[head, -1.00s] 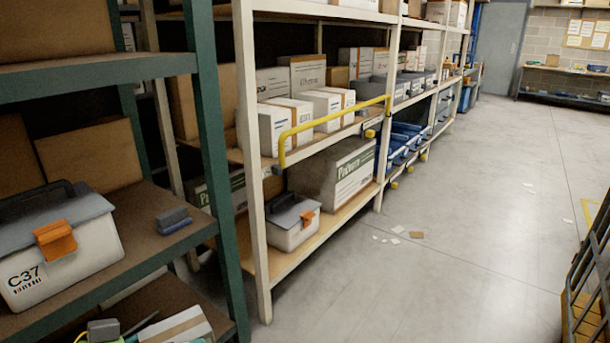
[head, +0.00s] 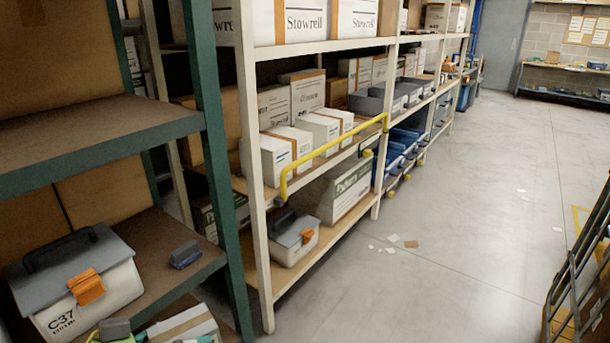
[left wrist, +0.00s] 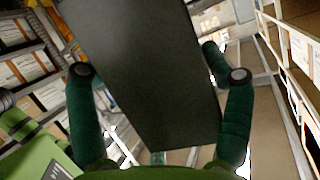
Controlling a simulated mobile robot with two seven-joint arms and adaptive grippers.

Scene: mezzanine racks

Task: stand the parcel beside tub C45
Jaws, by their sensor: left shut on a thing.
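My left gripper (left wrist: 160,73) is shown in the left wrist view, with its green padded fingers on either side of a dark, flat-faced box, the parcel (left wrist: 150,85). It is shut on the parcel, which hides much of that view. In the head view neither gripper nor the parcel can be made out. A white tub marked C37 (head: 85,290) with a grey lid and orange latch stands on the green rack at the left. A similar tub (head: 292,240) stands low on the cream rack; its label is unreadable. No label C45 can be read.
A small dark block (head: 185,255) lies beside tub C37. A yellow rail (head: 335,147) juts from the cream rack. A large carton (head: 340,185) stands behind the similar tub. A barred cage (head: 585,275) is at the right. The aisle floor (head: 460,220) is mostly clear, with paper scraps.

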